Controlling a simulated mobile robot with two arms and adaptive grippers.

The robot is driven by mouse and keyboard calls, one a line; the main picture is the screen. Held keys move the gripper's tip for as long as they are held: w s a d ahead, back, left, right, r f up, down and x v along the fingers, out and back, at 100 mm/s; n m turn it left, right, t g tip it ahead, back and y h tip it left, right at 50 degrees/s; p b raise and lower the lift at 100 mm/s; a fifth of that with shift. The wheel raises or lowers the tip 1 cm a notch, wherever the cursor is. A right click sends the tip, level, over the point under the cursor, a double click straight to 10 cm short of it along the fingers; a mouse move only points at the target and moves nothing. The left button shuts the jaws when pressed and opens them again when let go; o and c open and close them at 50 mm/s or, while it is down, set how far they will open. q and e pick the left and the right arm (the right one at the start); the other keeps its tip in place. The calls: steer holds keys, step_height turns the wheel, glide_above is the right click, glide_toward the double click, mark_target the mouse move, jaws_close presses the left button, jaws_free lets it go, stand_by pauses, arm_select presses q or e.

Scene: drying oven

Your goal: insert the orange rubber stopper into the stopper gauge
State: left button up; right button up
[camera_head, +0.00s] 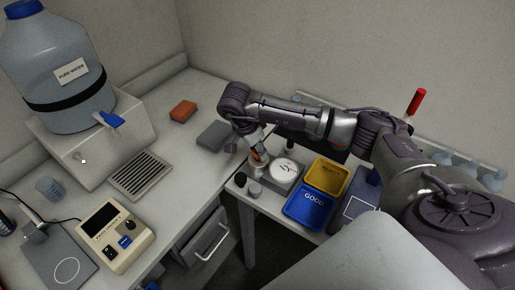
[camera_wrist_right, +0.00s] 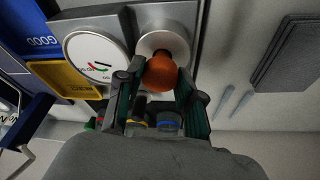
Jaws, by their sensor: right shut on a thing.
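The orange rubber stopper (camera_wrist_right: 160,73) is held between the fingertips of my right gripper (camera_wrist_right: 160,80). In the head view the stopper (camera_head: 257,155) shows as a small orange patch at the fingertips. The stopper gauge (camera_head: 292,185) is a grey block with a white dial (camera_head: 285,171) and a round metal seat (camera_head: 258,166). In the wrist view the stopper overlaps the near edge of the round seat (camera_wrist_right: 163,38), beside the dial (camera_wrist_right: 97,57). I cannot tell whether the stopper touches the seat or is inside it. My left gripper is not in view.
A yellow bin (camera_head: 328,176) and a blue bin marked GOOD (camera_head: 308,205) stand right of the gauge. A black piece (camera_head: 240,179) and a grey piece (camera_head: 255,190) stand at its front left. A grey block (camera_head: 213,135) and an orange block (camera_head: 183,110) lie on the left bench.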

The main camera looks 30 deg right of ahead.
steer(key=shift+f+b, duration=0.7)
steer(key=shift+f, duration=0.2)
steer(key=o, duration=1.5)
steer(key=shift+r, duration=0.15)
steer(key=shift+r+p, duration=2.45)
steer(key=shift+r, duration=1.45)
